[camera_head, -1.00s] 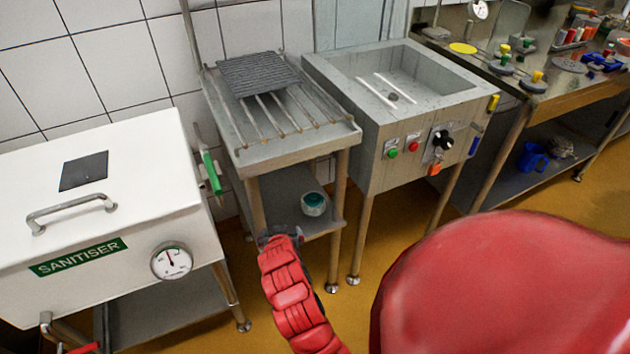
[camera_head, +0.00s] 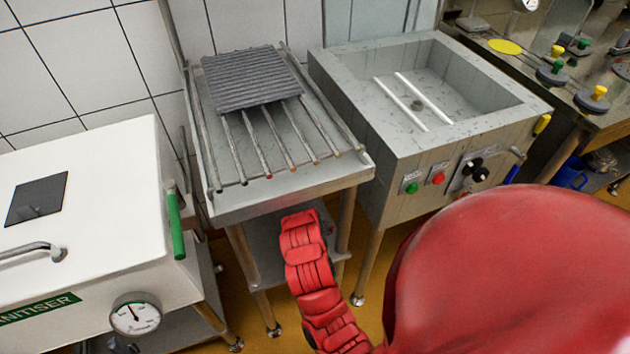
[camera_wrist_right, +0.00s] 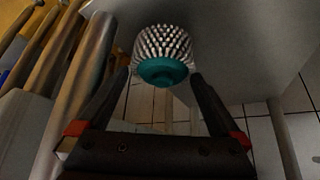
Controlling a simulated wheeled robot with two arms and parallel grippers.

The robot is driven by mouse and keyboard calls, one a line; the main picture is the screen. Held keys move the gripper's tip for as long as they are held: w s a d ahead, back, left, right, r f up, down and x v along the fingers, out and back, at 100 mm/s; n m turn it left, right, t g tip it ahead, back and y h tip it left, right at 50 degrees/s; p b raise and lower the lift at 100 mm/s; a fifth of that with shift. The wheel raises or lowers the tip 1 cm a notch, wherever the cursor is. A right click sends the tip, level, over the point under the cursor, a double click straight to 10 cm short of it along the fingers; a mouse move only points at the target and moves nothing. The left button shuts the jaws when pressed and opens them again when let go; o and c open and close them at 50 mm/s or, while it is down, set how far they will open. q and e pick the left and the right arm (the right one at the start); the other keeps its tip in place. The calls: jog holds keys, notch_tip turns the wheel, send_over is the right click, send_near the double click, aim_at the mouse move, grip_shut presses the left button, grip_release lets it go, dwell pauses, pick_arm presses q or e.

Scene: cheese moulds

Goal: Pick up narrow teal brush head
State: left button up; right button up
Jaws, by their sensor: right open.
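The teal brush head (camera_wrist_right: 164,70) shows in the right wrist view, with a teal base and rows of white bristles. It lies ahead of my right gripper (camera_wrist_right: 160,76), whose two dark fingers are spread apart on either side of its near end. I cannot tell whether the fingers touch it. In the head view, my red right arm reaches down to the lower shelf (camera_head: 262,243) of the rack stand. The brush head and the right gripper are hidden there. My left gripper is not in view.
The rack stand's upper top (camera_head: 280,203) with metal bars and a ribbed grey mat (camera_head: 250,78) overhangs the shelf. A white sanitiser box (camera_head: 100,215) stands left, a grey sink unit (camera_head: 395,160) right. Stand legs border the shelf space.

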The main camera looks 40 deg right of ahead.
jog(key=x, duration=0.4)
jog(key=shift+w+d+f, duration=0.1)
jog(key=shift+w+f, duration=0.2)
jog(key=shift+f, duration=0.1)
jog(key=c, duration=1.4)
jog(key=shift+r, duration=0.1)
